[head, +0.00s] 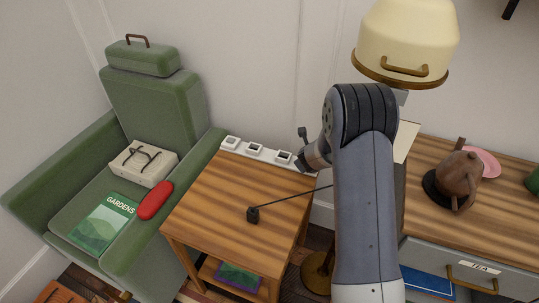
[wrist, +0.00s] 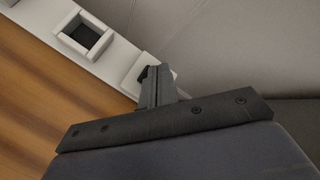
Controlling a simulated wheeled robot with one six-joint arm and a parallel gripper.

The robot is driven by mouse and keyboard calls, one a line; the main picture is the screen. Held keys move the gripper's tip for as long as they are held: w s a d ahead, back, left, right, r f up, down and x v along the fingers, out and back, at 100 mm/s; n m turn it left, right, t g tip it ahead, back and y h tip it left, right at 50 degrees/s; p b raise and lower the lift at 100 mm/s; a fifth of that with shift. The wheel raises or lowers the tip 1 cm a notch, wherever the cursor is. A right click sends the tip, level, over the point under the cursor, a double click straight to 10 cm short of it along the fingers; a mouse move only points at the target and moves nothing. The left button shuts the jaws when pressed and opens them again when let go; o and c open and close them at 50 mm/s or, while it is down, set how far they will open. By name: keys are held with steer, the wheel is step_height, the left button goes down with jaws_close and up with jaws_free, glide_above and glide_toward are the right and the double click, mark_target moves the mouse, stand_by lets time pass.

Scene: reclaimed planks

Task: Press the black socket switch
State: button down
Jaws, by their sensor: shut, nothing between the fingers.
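The left frame (head: 231,141) looks paler inside. In the wrist view one dark switch (wrist: 83,36) shows clearly at upper left. My gripper's shut fingertips (wrist: 150,74) overlap the end frame there and hide most of it; whether they touch it I cannot tell.
A black plug (head: 252,214) with a cable lies on the side table (head: 222,205). A green armchair (head: 155,100) stands left. A cream lamp (head: 408,40) rises behind my arm. A cabinet (head: 500,225) with a brown teapot (head: 458,172) stands right.

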steer(key=shift+r, duration=0.15)
step_height(320, 180, up, 6)
steer(key=p, duration=0.5)
steer(key=shift+p, duration=0.35)
